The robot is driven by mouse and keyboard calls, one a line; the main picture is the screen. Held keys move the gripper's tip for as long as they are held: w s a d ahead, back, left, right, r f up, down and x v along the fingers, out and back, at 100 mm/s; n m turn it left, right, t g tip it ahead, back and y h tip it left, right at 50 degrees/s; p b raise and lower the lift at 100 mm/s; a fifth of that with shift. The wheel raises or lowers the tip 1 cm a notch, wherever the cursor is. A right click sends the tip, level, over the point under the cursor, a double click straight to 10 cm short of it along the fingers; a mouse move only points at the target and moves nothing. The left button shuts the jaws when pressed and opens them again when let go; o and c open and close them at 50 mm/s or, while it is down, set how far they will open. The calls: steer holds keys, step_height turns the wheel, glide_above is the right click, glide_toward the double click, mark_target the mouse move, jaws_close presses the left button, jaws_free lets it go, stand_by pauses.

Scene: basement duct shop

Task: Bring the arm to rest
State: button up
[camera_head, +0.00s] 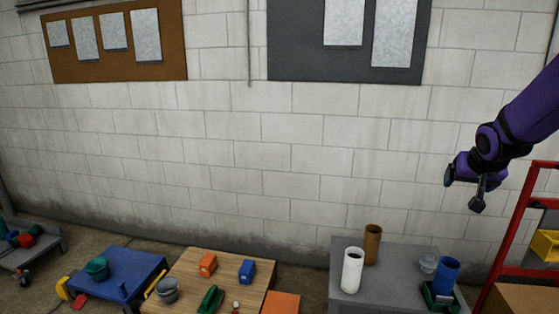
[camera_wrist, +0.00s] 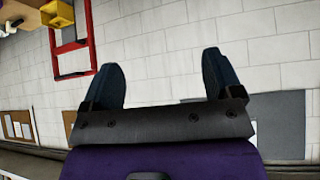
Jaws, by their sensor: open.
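My purple arm reaches in from the right edge of the head view. My gripper (camera_head: 472,196) hangs in the air in front of the block wall, above and to the right of the grey table. In the wrist view my gripper (camera_wrist: 165,85) shows two dark fingers spread wide apart. Nothing is between them, only the pale wall behind. The gripper touches nothing that I can see.
A grey table (camera_head: 340,255) holds a white cylinder (camera_head: 352,272), a brown cylinder (camera_head: 372,246) and a blue cup (camera_head: 445,275). A red frame (camera_head: 512,225) stands close right of the gripper. A wooden table (camera_head: 185,272) and blue platform (camera_head: 115,262) stand left.

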steer(key=s+a+r+n+y, duration=0.1)
steer(key=s+a+r, duration=0.1)
steer(key=s+a, duration=0.3)
steer(key=s+a+r+n+g+y, duration=0.1)
steer(key=s+a, duration=0.5)
steer(key=s, duration=0.8)
steer(key=s+a+r+n+g+y, duration=0.1)
steer(key=s+a+r+n, duration=0.1)
steer(key=s+a+r, duration=0.3)
steer(key=s+a, duration=0.1)
steer(key=s, duration=0.3)
steer(key=shift+s+a, duration=0.15)
steer(key=shift+s, duration=0.1)
